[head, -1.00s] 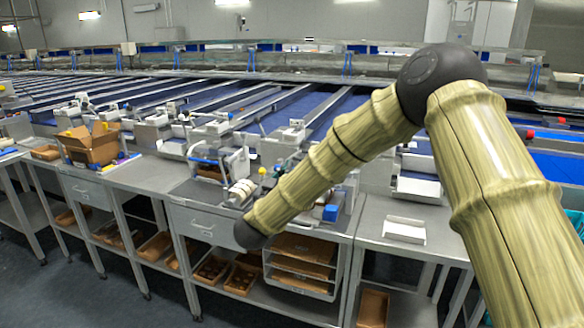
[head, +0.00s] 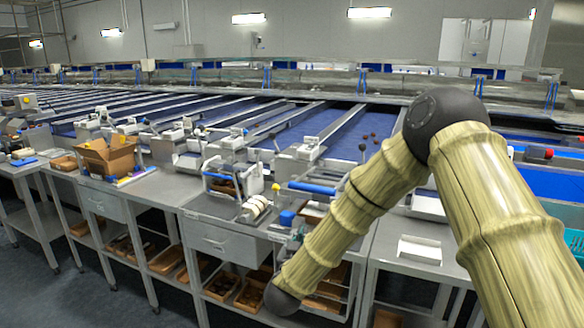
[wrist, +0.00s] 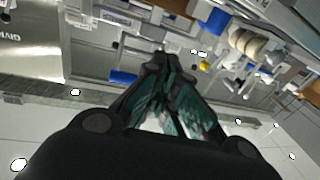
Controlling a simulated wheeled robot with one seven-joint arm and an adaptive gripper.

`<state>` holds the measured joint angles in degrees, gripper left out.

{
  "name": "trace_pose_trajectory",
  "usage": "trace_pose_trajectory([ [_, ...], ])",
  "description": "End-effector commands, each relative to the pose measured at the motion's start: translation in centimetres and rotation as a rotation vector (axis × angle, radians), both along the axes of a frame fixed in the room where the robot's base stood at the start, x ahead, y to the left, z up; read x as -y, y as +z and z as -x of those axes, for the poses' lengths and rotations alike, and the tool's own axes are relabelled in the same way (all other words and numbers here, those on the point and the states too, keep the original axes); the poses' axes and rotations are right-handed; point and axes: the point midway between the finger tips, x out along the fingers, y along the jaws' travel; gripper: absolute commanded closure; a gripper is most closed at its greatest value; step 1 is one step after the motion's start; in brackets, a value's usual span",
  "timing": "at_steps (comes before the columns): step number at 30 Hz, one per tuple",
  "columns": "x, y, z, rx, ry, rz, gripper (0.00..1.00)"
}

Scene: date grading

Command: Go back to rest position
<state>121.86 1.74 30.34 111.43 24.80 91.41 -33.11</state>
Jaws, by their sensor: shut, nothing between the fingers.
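My gripper (wrist: 168,62) shows in the wrist view with its dark, teal-lined fingers drawn together at the tips. It is shut and holds nothing. The picture behind it is tilted and shows bench equipment, a tape dispenser (wrist: 248,48) and white floor or wall tiles, all apart from the fingers. In the head view my bent arm covers the right side, and my gripper itself is not visible there.
A steel workbench (head: 215,208) with a drawer (head: 215,240) runs across the front. On it stand an open cardboard box (head: 107,155), a tape dispenser (head: 254,208) and a white tray (head: 419,249). Blue conveyor lanes (head: 340,140) lie behind. Brown trays (head: 222,285) sit on the lower shelf.

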Motion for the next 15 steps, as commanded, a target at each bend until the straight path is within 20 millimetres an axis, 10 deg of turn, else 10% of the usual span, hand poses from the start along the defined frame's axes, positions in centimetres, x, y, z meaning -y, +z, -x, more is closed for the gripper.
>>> trace_pose_trajectory([
  [15, 6.0, -25.6, 14.7, -0.601, 0.217, -0.082, 1.00],
])
